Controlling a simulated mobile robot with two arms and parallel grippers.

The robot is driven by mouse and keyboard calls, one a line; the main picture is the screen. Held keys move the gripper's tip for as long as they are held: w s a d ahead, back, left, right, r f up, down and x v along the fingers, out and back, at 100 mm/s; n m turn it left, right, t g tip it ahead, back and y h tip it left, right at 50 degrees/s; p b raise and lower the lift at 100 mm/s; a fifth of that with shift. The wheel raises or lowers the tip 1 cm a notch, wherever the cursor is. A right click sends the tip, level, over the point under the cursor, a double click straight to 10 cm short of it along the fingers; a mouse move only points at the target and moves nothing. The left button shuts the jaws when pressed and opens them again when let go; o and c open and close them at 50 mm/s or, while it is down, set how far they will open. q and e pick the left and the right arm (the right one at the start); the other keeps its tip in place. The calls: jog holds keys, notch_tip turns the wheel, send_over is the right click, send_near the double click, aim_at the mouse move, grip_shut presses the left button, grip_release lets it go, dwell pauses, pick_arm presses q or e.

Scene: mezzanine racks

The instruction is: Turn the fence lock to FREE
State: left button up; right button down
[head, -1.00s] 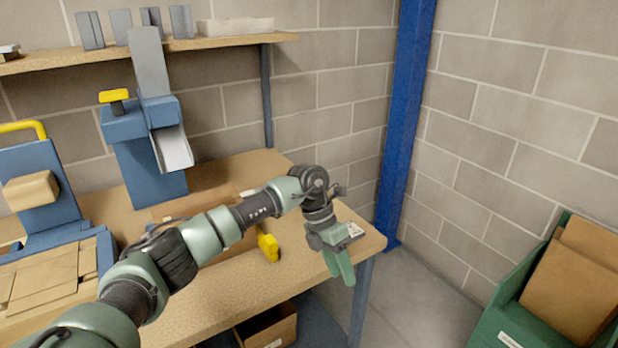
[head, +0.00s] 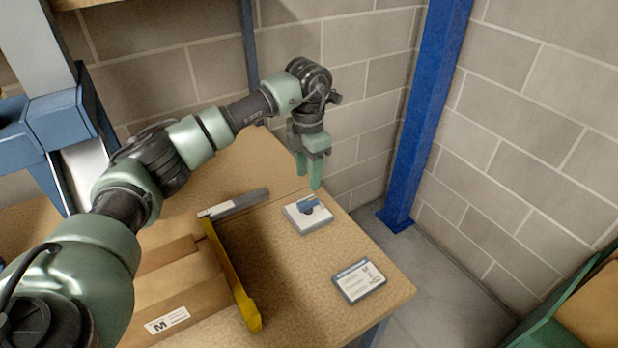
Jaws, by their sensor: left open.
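A small block with a white top and a blue lever (head: 308,210), which looks like the fence lock, sits on the wooden bench near its back right. Any markings on it are too small to read. My left gripper (head: 308,172) is open and empty, pointing down above the block. Its pale green fingers end just above the lever, and I cannot tell whether they touch it. A fence with a yellow bar (head: 234,278) and a grey arm (head: 238,204) lies left of the lock. My right gripper is out of view.
A labelled card or plate (head: 359,281) lies near the bench's front right corner. A cardboard box (head: 180,285) lies against the fence. A blue post (head: 425,120) stands behind the bench's right end. A green bin (head: 575,312) is at far right.

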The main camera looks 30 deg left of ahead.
aim_at(308, 201)
pick_arm(q)
jog(key=shift+s+d+f+p, duration=0.2)
jog(key=shift+s+f+p, duration=0.15)
jog(key=shift+f, duration=0.35)
jog(key=f, duration=0.2)
jog(key=shift+s+f+p, duration=0.25)
jog(key=shift+f+p, duration=0.05)
jog(key=shift+p, duration=0.1)
jog(key=f, duration=0.3)
jog(key=shift+w+a+f+p, duration=0.1)
jog(key=shift+w+f+p, duration=0.1)
jog(key=shift+w+p, duration=0.1)
jog(key=shift+c, duration=0.6)
jog(key=c, duration=0.6)
grip_shut()
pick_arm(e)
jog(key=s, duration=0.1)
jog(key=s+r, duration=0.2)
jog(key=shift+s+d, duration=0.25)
